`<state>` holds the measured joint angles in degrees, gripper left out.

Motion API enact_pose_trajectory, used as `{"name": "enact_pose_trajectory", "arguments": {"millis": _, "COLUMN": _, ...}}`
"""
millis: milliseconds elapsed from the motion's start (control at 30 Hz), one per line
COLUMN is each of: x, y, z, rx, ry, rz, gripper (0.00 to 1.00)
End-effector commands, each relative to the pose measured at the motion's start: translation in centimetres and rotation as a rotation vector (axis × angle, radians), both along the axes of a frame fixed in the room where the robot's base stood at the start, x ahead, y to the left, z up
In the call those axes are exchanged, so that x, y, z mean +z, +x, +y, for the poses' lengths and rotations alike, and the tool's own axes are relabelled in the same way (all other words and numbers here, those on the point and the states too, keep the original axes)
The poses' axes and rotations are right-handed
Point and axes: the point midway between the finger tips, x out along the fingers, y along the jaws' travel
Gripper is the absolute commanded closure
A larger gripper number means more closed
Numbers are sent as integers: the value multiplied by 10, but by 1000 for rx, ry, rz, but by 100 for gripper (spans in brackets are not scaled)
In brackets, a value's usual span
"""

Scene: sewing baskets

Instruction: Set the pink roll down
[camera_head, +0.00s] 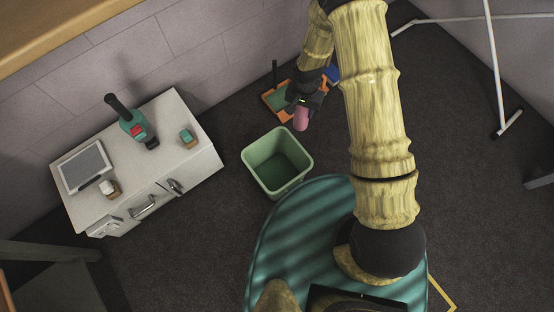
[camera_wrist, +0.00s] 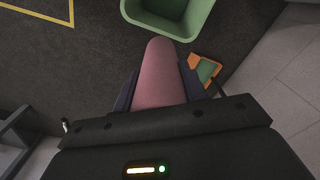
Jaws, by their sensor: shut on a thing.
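The pink roll (camera_head: 301,119) is held in my gripper (camera_head: 306,100) in the head view, above the dark floor and just behind and right of the green bin. In the wrist view the pink roll (camera_wrist: 160,74) sticks out between the two dark fingers of my gripper (camera_wrist: 158,88), which touch it on both sides. The far end of the roll is free. Its near end is hidden by the gripper body.
An open, empty-looking green bin (camera_head: 248,160) stands on the floor, also seen in the wrist view (camera_wrist: 136,14). An orange dustpan-like item (camera_head: 270,99) lies behind my gripper. A white cabinet (camera_head: 82,208) at left bears several items. White poles (camera_head: 493,62) stand at right.

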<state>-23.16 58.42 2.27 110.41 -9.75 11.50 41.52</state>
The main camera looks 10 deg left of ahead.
Motion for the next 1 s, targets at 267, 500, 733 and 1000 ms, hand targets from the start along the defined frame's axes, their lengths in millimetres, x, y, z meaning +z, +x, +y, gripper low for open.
{"name": "enact_pose_trajectory", "arguments": {"millis": 267, "x": -77, "y": -12, "z": 30, "rx": -16, "ry": 0, "rz": 0, "gripper": 86}}
{"name": "enact_pose_trajectory", "arguments": {"millis": 500, "x": -136, "y": -21, "z": 49, "rx": -32, "ry": 1, "rz": -1, "gripper": 86}}
{"name": "enact_pose_trajectory", "arguments": {"millis": 733, "x": -198, "y": -27, "z": 61, "rx": -42, "ry": 0, "rz": -2, "gripper": 86}}
{"name": "enact_pose_trajectory", "arguments": {"millis": 1000, "x": -271, "y": -32, "z": 69, "rx": -48, "ry": 1, "rz": -2, "gripper": 86}}
